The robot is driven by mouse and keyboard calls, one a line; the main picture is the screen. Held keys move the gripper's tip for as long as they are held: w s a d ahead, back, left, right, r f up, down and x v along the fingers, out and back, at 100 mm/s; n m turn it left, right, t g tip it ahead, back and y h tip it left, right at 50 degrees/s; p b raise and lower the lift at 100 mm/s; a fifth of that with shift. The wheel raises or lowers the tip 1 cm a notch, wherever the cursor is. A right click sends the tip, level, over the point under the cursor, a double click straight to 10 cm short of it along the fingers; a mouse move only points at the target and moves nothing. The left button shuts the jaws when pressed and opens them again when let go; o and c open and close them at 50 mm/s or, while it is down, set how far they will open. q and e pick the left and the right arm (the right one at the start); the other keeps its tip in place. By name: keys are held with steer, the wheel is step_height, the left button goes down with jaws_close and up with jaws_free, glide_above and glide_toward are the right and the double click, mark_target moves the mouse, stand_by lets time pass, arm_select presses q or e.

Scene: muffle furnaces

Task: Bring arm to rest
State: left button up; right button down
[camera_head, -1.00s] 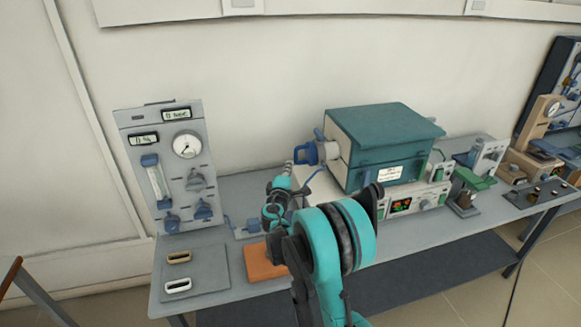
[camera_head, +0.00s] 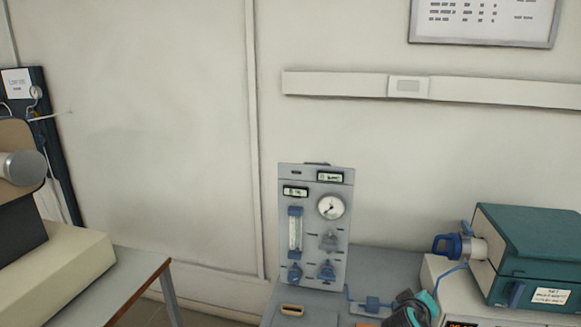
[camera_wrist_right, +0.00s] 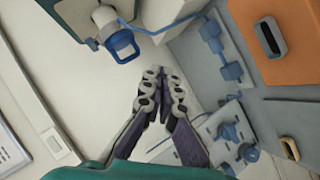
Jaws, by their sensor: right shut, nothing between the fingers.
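My right gripper (camera_wrist_right: 158,76) shows in the right wrist view with its fingers together and nothing between them. It is in free space, apart from the teal furnace (camera_wrist_right: 72,15) and its blue-handled port fitting (camera_wrist_right: 121,44) at the upper left. In the head view, part of my right arm shows as dark and teal links at the bottom edge, right of centre; the gripper itself cannot be made out there. My left arm and left gripper are in neither current view.
The bench holds a grey gauge panel (camera_head: 318,225) and the teal furnace with its port fitting (camera_head: 460,246) at the right. In the wrist view an orange block (camera_wrist_right: 275,35) lies at the upper right. Another table (camera_head: 135,280) stands at the left, with bare wall between.

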steer(key=s+a+f+m+g+y, duration=0.1)
steer(key=s+a+f+y, duration=0.3)
steer(key=s+a, duration=0.4)
steer(key=s+a+f+m+g+y, duration=0.2)
steer(key=s+a, duration=0.6)
steer(key=s, duration=0.5)
step_height(320, 180, down, 2)
steer(key=shift+m+y, duration=0.3)
steer(key=shift+y, duration=0.6)
